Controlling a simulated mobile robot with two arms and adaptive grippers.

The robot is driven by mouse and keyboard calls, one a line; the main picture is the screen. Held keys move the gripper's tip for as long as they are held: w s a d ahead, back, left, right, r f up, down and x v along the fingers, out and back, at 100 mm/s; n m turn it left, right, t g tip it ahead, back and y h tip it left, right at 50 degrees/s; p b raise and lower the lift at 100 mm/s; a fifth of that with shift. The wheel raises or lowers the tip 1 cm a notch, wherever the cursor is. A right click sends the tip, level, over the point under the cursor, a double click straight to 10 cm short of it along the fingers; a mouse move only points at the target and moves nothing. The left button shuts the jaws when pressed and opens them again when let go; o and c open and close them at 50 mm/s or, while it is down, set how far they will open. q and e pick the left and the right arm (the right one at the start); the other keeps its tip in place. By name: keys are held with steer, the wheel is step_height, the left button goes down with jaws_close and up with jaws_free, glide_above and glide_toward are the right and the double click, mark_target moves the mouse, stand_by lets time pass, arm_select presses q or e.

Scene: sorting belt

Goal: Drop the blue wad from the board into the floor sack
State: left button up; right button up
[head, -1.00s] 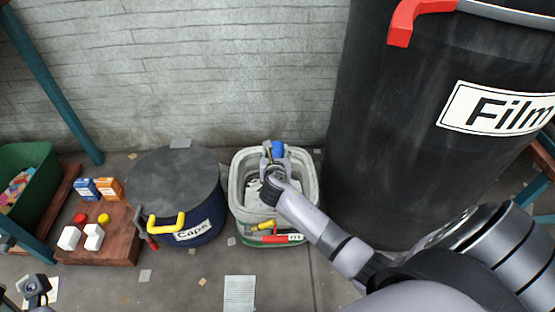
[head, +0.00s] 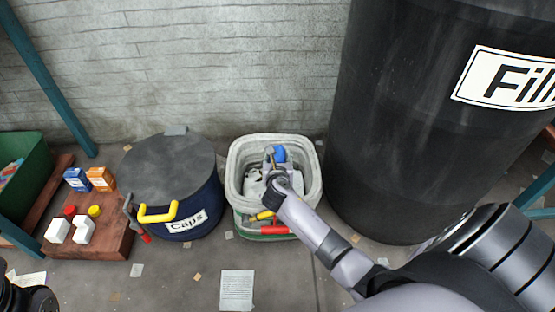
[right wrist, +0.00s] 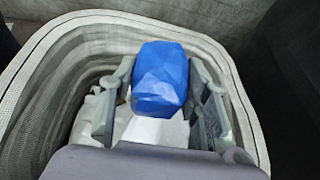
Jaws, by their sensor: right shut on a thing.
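My right gripper (head: 274,158) is shut on the blue wad (head: 280,153), inside the outline of the pale sack (head: 236,160) on the floor. In the right wrist view the faceted blue wad (right wrist: 162,80) sits between the two fingers, with the sack's ribbed wall (right wrist: 45,85) around them. Pale crumpled stuff shows below the wad. The exact height of the wad over the sack's contents is hard to tell. The brown board (head: 112,242) lies on the floor at the left. Only a dark part of my left gripper (head: 38,300) shows at the lower left corner.
The lidded blue Caps bin (head: 205,205) stands left of the sack. The tall black Film barrel (head: 400,150) stands close on its right. The board bears white pieces, red and yellow caps and small boxes. A green crate (head: 32,180) is at far left.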

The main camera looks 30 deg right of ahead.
steer(key=shift+f, duration=0.15)
steer(key=o, duration=0.8)
steer(key=shift+o, duration=0.2)
steer(key=v, duration=1.2)
steer(key=shift+f, duration=0.1)
